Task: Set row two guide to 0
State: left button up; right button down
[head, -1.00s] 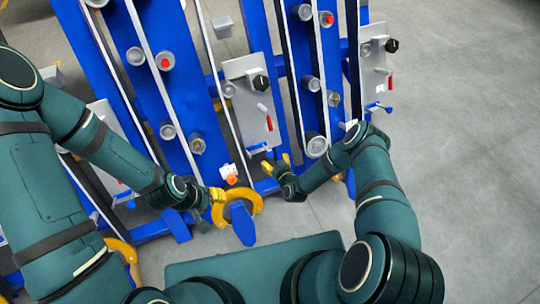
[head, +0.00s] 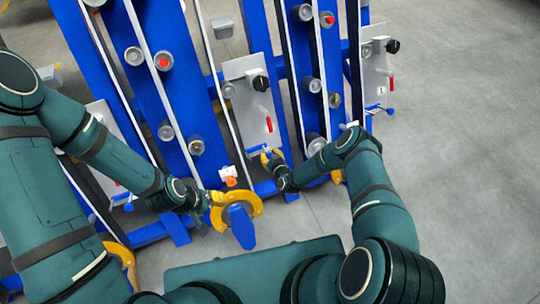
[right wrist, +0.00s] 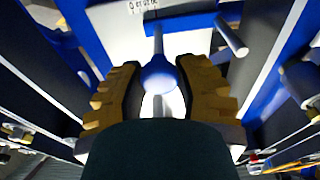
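The middle grey panel (head: 240,98) carries a black knob (head: 261,83) and a red handle (head: 268,124). At its lower edge is a small blue guide lever, mostly hidden by my right gripper (head: 271,157) in the head view. In the right wrist view the lever's round blue end (right wrist: 160,75) lies between the yellow-brown fingers of my right gripper (right wrist: 160,88). The fingers stand apart on either side of it. A white plate with small printed marks (right wrist: 150,7) is above; I cannot read the setting. My left gripper (head: 214,197) is beside a yellow curved part (head: 256,206).
Blue frame beams (head: 182,85) with rollers stand on both sides of the panel. A second grey panel (head: 375,72) is at the right. A blue pointed piece (head: 241,226) sits below the yellow curved part. Bare floor (head: 460,150) is free at right.

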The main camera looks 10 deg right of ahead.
jog(key=shift+w+d, duration=0.2)
jog(key=shift+d, duration=0.7)
jog(key=shift+w+d, duration=0.15)
jog(key=shift+d, duration=0.75)
jog(key=c, duration=0.6)
grip_release()
jog(key=shift+s, duration=0.1)
jog(key=v, duration=1.1)
jog(key=shift+s+r, duration=0.25)
jog(key=shift+s, duration=0.1)
jog(key=shift+r, duration=0.1)
